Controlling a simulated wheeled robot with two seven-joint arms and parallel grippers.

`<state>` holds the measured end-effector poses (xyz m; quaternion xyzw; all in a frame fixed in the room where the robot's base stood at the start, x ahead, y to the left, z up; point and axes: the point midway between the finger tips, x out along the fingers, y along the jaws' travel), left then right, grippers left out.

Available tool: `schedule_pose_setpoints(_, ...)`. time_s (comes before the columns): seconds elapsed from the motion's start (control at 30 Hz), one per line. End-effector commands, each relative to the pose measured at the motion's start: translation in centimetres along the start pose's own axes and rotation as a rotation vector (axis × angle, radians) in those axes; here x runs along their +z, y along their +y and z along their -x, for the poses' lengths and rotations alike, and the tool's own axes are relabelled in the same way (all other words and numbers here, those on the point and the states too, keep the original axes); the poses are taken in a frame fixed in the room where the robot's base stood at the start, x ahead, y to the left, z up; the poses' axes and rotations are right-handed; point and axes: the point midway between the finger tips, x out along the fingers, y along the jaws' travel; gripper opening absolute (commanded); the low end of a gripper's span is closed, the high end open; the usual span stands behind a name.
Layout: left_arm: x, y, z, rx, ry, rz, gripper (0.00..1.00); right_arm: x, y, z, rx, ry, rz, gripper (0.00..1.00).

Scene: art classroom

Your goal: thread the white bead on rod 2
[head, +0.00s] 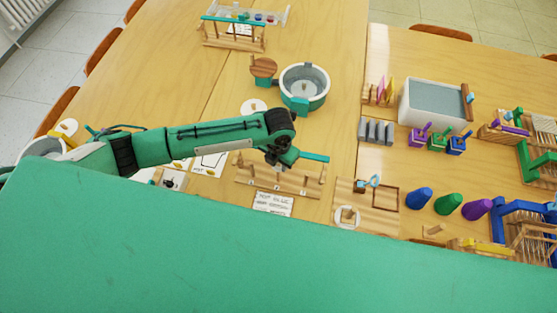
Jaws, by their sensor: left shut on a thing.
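My left gripper (281,157) comes in from the left, pointing down over the middle of a low wooden rack with upright rods (262,187). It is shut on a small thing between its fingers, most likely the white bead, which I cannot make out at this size. Small tags show along the rack's base. The gripper hides part of the rods behind it, so I cannot tell whether the held thing is around rod 2 or above it. A printed card (272,203) lies in front of the rack. My right gripper is not in view.
A wooden board (383,222) with a white ring lies to the right, near several coloured cones (447,204). A grey tray (435,103) and another rack (233,43) stand farther back.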

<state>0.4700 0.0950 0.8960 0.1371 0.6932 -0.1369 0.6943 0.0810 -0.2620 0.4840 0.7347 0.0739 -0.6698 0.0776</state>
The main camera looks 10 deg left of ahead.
Motion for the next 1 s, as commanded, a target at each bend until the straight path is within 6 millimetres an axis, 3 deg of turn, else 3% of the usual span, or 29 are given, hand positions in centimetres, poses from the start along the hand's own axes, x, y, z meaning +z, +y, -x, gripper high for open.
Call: schedule_pose_setpoints(1.0, 0.0, 0.03, -0.92, 0.0, 0.0, 0.0, 0.11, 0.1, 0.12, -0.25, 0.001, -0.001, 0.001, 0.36)
